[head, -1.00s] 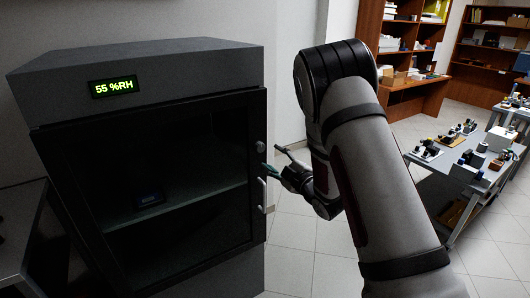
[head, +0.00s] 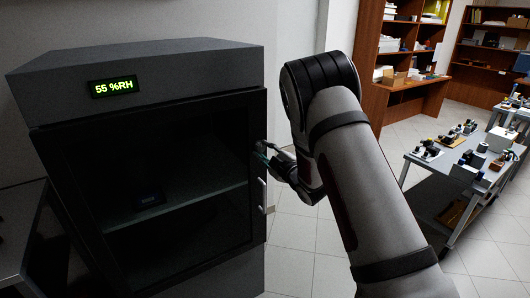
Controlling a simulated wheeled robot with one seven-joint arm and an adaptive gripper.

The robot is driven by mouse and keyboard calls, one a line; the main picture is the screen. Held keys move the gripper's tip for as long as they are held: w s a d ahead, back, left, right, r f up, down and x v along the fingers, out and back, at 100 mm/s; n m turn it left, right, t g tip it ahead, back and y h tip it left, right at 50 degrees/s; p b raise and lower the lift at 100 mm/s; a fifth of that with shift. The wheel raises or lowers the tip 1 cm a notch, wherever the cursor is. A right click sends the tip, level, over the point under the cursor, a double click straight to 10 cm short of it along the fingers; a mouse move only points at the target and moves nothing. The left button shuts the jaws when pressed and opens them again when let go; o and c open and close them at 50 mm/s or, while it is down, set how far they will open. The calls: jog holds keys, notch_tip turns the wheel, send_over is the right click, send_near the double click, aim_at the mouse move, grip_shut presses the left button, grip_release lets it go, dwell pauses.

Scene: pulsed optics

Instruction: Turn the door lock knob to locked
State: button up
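The grey cabinet (head: 140,60) stands at the left with its dark glass door (head: 120,170) shut. Its display (head: 113,87) reads 55 %RH. A silvery door handle (head: 263,194) is on the door's right edge. My gripper (head: 262,150) is at that edge, above the handle, where the lock knob sits. The knob is hidden behind the gripper, so its turn position does not show. The fingers are small and dark here; I cannot tell whether they touch or grip the knob.
A small dark device (head: 149,199) lies on the shelf inside the cabinet. A grey table (head: 437,163) with several optical parts stands at the right. Wooden shelves (head: 405,60) are at the back.

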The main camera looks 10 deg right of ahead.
jog(key=shift+m, duration=0.3)
jog(key=m+b, duration=0.1)
jog(key=m, duration=0.2)
jog(key=shift+f+m, duration=0.1)
jog(key=shift+m, duration=0.3)
jog(key=m, duration=0.4)
jog(key=shift+m+b, duration=0.3)
jog(key=shift+b, duration=0.1)
jog(key=m, duration=0.4)
jog(key=shift+s+f+m, duration=0.1)
jog(key=shift+m, duration=0.2)
jog(key=m, duration=0.4)
jog(key=shift+a, duration=0.15)
jog(key=shift+m, duration=0.3)
